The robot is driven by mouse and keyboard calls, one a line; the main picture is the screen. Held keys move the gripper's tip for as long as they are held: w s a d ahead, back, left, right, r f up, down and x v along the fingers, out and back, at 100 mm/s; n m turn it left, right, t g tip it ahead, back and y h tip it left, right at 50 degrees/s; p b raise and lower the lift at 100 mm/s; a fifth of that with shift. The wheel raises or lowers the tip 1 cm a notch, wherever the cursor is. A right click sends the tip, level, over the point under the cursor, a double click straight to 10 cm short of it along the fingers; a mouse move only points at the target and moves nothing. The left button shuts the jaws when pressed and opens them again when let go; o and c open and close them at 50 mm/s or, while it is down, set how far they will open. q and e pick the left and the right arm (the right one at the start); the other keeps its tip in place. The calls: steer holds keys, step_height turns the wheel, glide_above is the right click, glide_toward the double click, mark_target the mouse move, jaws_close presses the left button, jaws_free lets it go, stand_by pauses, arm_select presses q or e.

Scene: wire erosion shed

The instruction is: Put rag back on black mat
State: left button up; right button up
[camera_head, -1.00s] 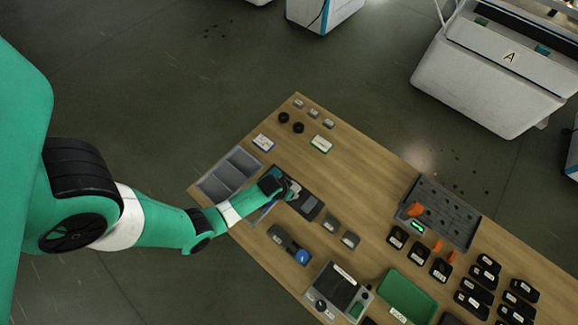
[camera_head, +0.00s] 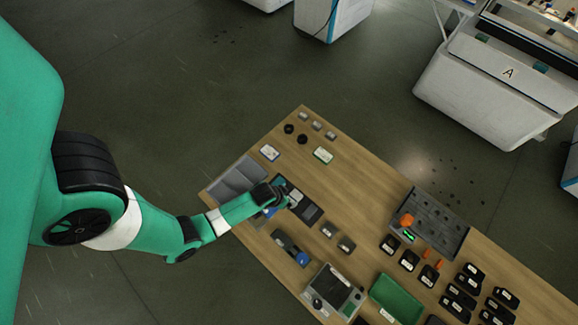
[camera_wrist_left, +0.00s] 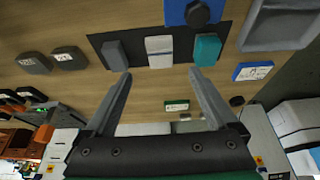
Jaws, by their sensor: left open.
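The black mat (camera_head: 303,206) lies on the wooden table in the head view and also shows in the left wrist view (camera_wrist_left: 137,52). In the wrist view it bears a grey block (camera_wrist_left: 115,54), a pale striped piece (camera_wrist_left: 159,50) and a teal piece (camera_wrist_left: 207,48). I cannot tell for sure which thing is the rag; the teal piece may be it. My left gripper (camera_wrist_left: 160,73) is open and empty, its fingertips apart near the mat's edge. In the head view the left gripper (camera_head: 293,200) is over the mat and hides part of it. My right gripper is not in view.
A blue item with a dark knob (camera_wrist_left: 196,12) is beside the mat. A grey compartment tray (camera_head: 237,181) lies left of it. Two grey blocks (camera_head: 328,230) sit to its right. A blue-ended dark device (camera_head: 291,247) is in front.

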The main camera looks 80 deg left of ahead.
arm_select(q)
steer(key=shift+p+v, duration=0.35)
steer(key=shift+v, duration=0.6)
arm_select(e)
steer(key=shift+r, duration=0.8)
